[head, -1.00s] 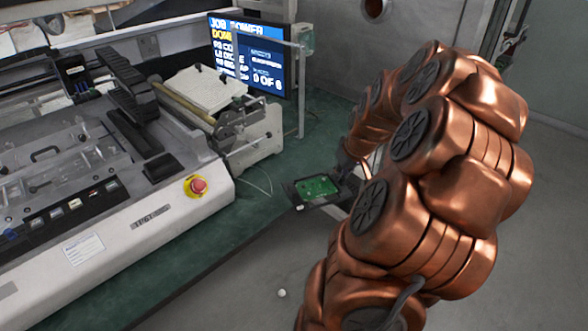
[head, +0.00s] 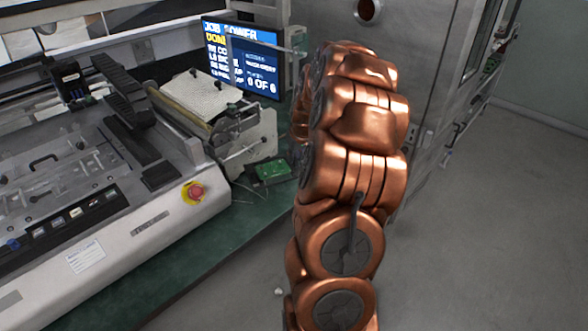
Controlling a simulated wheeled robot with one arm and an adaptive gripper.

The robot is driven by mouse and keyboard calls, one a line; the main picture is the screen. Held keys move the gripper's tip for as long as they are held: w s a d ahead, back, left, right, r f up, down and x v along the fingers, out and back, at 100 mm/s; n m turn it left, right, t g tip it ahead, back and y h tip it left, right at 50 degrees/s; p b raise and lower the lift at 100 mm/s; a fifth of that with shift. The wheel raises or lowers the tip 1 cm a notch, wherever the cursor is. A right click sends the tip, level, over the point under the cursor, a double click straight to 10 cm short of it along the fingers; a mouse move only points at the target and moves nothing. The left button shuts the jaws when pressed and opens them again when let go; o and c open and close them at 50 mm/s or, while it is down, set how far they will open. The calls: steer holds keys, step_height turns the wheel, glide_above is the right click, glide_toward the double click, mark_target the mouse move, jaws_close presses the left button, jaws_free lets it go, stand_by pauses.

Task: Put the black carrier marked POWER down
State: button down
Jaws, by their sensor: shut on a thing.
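The black carrier (head: 249,176) holds a green circuit board and shows in the head view just left of my arm, over the green bench top. It looks roughly level. No marking can be read on it, and I cannot tell whether its underside touches the bench. My gripper (head: 296,162) is at the carrier's right end, mostly hidden behind my copper arm; it is shut on the carrier. The fingertips themselves cannot be made out.
A white machine (head: 135,235) with a red stop button (head: 193,192) fills the left. A roller unit (head: 228,125) stands just behind the carrier, with a monitor (head: 243,55) behind it. Green bench top (head: 225,228) in front of the carrier is clear.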

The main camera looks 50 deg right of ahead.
mark_target(296, 165)
steer(key=shift+f+p, duration=0.65)
steer(key=shift+f, duration=1.85)
steer(key=shift+w+f, duration=0.15)
steer(key=shift+f, duration=0.4)
steer(key=shift+f, duration=0.15)
steer(key=c, duration=1.2)
jaws_free()
steer(key=b+v, duration=0.1)
steer(key=v, duration=1.1)
steer(key=shift+b, duration=0.35)
